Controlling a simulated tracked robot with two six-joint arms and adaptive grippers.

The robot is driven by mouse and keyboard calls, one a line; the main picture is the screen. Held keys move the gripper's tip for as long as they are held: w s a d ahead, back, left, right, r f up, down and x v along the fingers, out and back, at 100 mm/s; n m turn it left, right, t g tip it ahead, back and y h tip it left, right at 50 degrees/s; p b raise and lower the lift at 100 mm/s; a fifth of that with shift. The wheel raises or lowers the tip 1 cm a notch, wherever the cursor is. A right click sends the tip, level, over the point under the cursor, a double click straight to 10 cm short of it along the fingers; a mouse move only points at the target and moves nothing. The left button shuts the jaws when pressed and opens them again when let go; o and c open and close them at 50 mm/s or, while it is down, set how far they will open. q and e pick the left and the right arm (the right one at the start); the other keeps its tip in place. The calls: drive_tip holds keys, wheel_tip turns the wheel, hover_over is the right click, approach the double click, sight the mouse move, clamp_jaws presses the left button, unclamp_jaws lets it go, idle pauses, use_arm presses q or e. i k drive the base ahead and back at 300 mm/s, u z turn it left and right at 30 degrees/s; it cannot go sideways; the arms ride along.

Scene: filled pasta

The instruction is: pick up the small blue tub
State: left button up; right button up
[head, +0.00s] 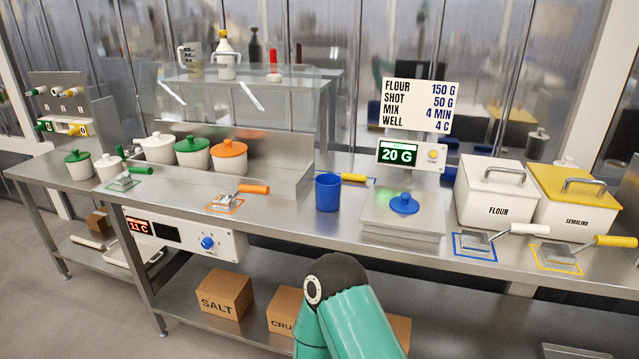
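The small blue tub (328,193) stands upright on the steel counter, left of the scale (403,222). Its open top faces up, but I cannot see what is inside. A blue round piece with a knob (404,203) lies on the scale plate and is apart from the tub. A teal link of my own arm shows at the bottom centre, in front of the counter and below the tub. Neither of my grippers is in view.
Lidded flour (494,196) and semolina (573,208) bins stand at the right, with scoops (475,243) before them. An orange-handled scoop (224,201) lies to the left. Lidded pots (229,158) stand behind it.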

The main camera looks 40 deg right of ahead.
sight(328, 193)
drive_tip(key=z, duration=0.35)
drive_tip(key=i, duration=0.8)
drive_tip(key=z, duration=0.5)
drive_tip(key=k, duration=0.9)
drive_tip(key=z, duration=0.2)
drive_tip(key=i, duration=0.9)
drive_tip(key=u, duration=0.05)
